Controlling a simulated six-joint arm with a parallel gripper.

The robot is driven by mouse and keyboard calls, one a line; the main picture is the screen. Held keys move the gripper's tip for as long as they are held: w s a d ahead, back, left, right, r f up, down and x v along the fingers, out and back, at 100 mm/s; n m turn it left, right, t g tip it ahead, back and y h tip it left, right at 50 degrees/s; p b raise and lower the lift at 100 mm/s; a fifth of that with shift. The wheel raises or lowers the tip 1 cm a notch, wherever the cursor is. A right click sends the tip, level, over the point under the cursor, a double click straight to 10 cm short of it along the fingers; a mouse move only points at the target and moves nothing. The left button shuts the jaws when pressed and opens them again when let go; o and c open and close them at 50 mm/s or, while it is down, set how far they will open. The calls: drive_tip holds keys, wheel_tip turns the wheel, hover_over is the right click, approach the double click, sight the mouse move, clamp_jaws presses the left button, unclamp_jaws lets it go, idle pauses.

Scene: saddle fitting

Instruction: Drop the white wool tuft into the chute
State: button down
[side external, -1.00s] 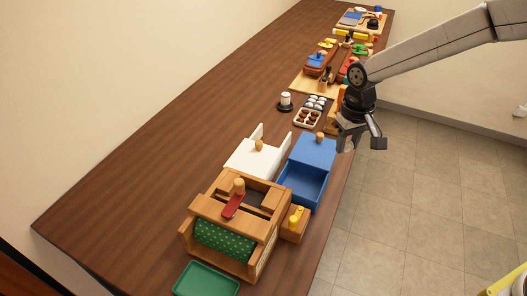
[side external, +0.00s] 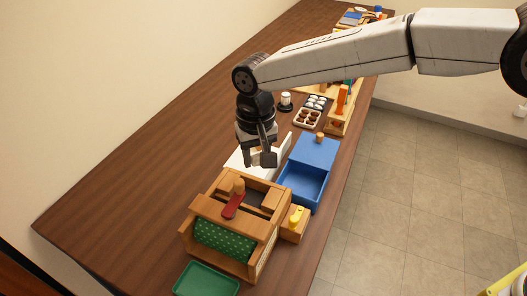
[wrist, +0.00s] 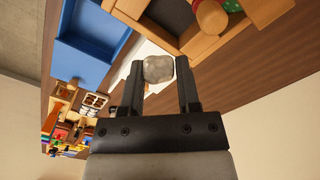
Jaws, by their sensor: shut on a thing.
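My gripper (side external: 262,162) points down above the white lidded box, just behind the wooden machine. In the wrist view my gripper (wrist: 159,72) is shut on the white wool tuft (wrist: 157,69), a pale rounded lump between the fingertips. The tuft is not clear in the side view. The wooden machine (side external: 255,227) has a green dotted drum, a red handle and a dark opening (side external: 257,196) at its top rear. That opening looks like the chute. In the wrist view the dark opening (wrist: 168,14) lies beyond the fingertips; the tuft is outside it.
A blue open box (side external: 303,186) stands right of the white box (side external: 242,160). A green tray (side external: 206,280) lies in front of the machine. A small wooden block with a yellow knob (side external: 294,222) is at its right. The table's left side is clear.

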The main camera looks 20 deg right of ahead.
drive_tip(key=shift+f, duration=0.15)
drive_tip(key=shift+f, duration=2.85)
drive_tip(key=shift+c, duration=1.2)
unclamp_jaws()
drive_tip(key=shift+r, duration=0.1)
drive_tip(key=shift+r, duration=3.8)
drive_tip(key=shift+d, duration=0.15)
